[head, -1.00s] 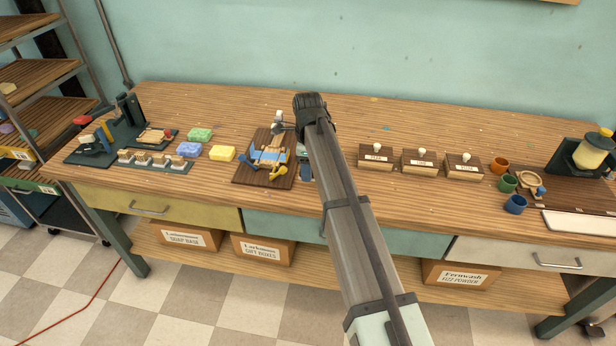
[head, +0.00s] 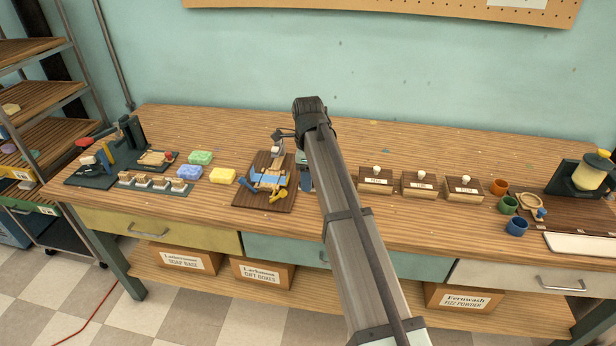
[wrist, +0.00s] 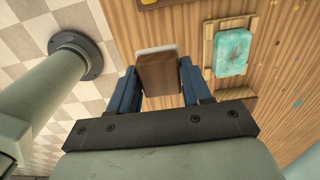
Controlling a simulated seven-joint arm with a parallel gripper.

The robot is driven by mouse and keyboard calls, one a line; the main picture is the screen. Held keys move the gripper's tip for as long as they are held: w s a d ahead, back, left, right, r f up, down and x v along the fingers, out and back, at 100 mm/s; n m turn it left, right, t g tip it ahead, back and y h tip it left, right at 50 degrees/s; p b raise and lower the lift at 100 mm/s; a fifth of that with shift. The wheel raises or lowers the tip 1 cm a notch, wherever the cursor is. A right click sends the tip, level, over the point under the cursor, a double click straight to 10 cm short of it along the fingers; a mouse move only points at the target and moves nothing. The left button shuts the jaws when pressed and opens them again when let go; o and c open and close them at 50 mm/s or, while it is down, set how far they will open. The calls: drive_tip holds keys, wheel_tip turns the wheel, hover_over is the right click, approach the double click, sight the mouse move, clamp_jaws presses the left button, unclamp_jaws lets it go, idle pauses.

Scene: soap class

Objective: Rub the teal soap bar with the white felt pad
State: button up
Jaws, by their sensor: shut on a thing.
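The white felt pad (wrist: 155,50) is a thin pale layer on the far face of a brown wooden block (wrist: 158,76). My gripper (wrist: 155,84) is shut on this block, with one blue finger on each side. The teal soap bar (wrist: 232,53) is mottled and lies in a light wooden holder (wrist: 208,55), to the right of the pad and apart from it in the wrist view. My arm hides most of the gripper there, and the pad cannot be made out.
The dark board (head: 244,196) also carries blue and yellow items. Green, purple and yellow bars (head: 222,176) lie to its left. Lidded wooden boxes (head: 420,186) stand right of my arm, then small cups (head: 508,205). Bare tabletop lies behind the board.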

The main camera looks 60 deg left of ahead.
drive_tip(key=w+a+r, duration=0.2)
drive_tip(key=w+a, duration=0.1)
drive_tip(key=w, duration=1.1)
drive_tip(key=shift+s+a+f, duration=0.1)
drive_tip(key=shift+s+f, duration=0.05)
drive_tip(key=shift+f, duration=3.15)
drive_tip(key=shift+s+a+f, duration=0.2)
drive_tip(key=shift+a+f, duration=0.05)
drive_tip(key=shift+f, duration=0.2)
drive_tip(key=shift+s+a+f, duration=0.2)
drive_tip(key=shift+f, duration=0.2)
drive_tip(key=shift+s+a, duration=2.1)
drive_tip(key=w+d, duration=0.5)
drive_tip(key=shift+d, duration=0.1)
wheel_tip(320, 180, up, 8)
